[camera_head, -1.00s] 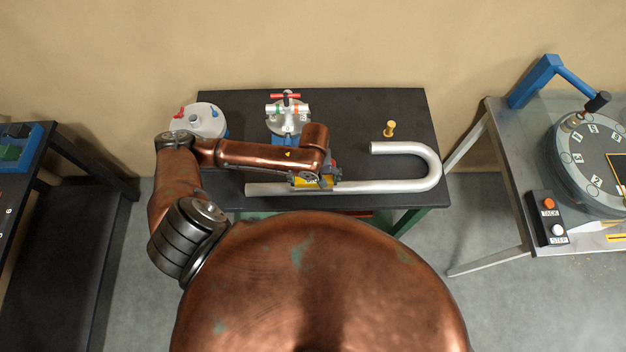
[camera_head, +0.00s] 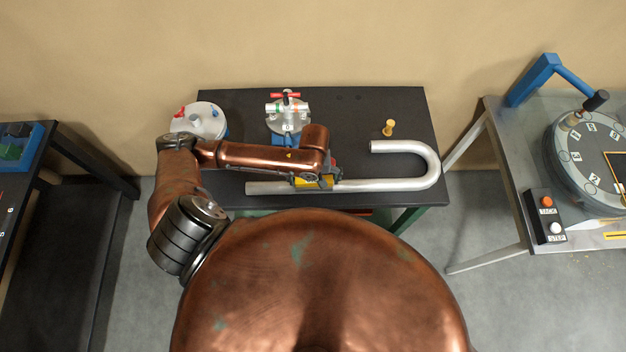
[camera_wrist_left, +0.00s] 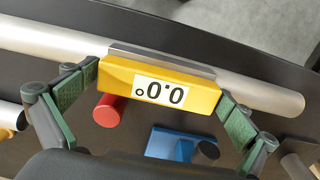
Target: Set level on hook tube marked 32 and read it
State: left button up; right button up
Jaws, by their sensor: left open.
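The yellow level (camera_head: 322,183) sits on the long straight leg of the silver hook-shaped tube (camera_head: 395,185), which lies on the black table. In the left wrist view the level (camera_wrist_left: 118,80) shows its display upside down, reading 0.0°, and its grey base meets the tube (camera_wrist_left: 262,94). My left gripper (camera_wrist_left: 155,98) is open, with its green-padded fingers at either end of the level and small gaps visible. In the head view that gripper (camera_head: 320,175) and its forearm partly cover the level. I cannot see the 32 mark. My right gripper is out of view.
Behind my arm stand a clamp device with a red handle (camera_head: 286,96) and a pale round fixture (camera_head: 201,121). A steel table (camera_head: 510,180) with a dial and button box (camera_head: 546,216) is at right.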

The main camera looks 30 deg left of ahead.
aim_at(313, 180)
pick_arm(q)
notch_tip(313, 180, up, 12)
dwell(0.6)
jog(key=shift+s+a, duration=0.1)
